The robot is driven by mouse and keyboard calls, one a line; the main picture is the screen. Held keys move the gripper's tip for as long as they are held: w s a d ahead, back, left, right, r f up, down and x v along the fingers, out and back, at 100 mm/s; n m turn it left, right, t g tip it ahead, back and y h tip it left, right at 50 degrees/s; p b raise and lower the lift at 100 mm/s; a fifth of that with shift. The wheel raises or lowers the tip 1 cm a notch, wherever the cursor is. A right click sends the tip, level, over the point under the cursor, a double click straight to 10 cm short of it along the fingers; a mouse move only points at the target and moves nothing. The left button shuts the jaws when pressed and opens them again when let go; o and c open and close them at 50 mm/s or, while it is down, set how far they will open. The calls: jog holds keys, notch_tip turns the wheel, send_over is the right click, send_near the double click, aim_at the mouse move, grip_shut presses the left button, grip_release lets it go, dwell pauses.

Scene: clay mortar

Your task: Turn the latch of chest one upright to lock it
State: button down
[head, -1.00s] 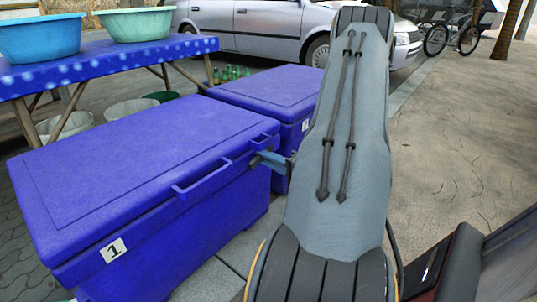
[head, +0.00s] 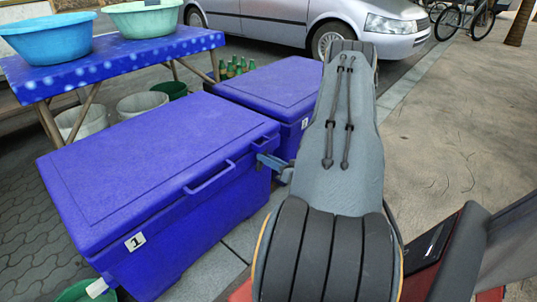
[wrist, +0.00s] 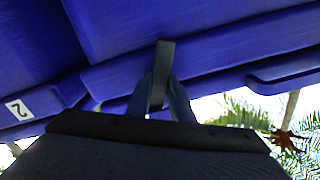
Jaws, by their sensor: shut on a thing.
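Chest one (head: 150,165) is a blue lidded box with a "1" label (head: 135,241), its lid closed. In the head view my gripper (head: 268,161) is at the right part of its front, just below the lid edge, partly hidden by my arm. In the wrist view my gripper (wrist: 160,100) is shut on the dark narrow latch (wrist: 164,58), which stands up between the fingertips across the blue lid edge. The latch cannot be made out in the head view.
Chest two (head: 265,85) stands close behind chest one. A blue-covered table (head: 120,55) with two basins is at the left, with buckets (head: 142,104) under it. A green bucket (head: 85,292) is at the lower left. Open pavement (head: 455,130) lies to the right.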

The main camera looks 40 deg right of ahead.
jog(key=n+p, duration=0.3)
jog(key=n, duration=0.2)
jog(key=shift+a, duration=0.1)
jog(key=shift+p, duration=0.3)
dwell(0.4)
jog(key=c, duration=1.6)
grip_release()
jog(key=shift+o, duration=0.2)
jog(key=s+p, duration=0.1)
jog(key=s, duration=0.7)
jog(key=shift+d, duration=0.35)
jog(key=shift+w, duration=0.1)
